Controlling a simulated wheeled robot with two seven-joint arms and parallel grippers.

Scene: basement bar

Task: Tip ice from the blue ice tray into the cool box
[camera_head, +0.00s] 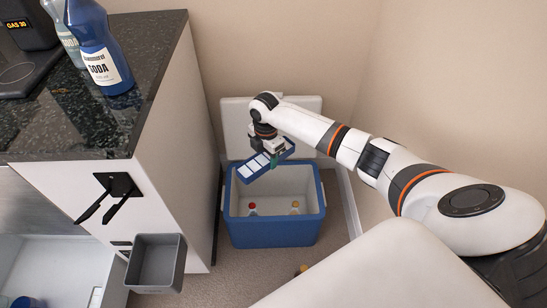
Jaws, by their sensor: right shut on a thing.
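The blue ice tray (256,167) with pale ice blocks in it hangs over the back left of the cool box, tilted with its left end lower. My right gripper (271,157) is shut on the tray, near its right part; its fingertips are small and partly hidden. The cool box (272,232) is blue with a white inside and stands open on the floor. Its white lid (311,133) is raised behind it. A red-capped bottle (252,208) and a yellow-capped bottle (295,207) are inside the box. My left gripper does not show.
A dark stone counter (88,124) on a white cabinet stands left of the cool box, with a blue soda bottle (98,52) on it. A grey bin (155,264) hangs on the cabinet's side below a black holder (117,188). Walls close off the back and right.

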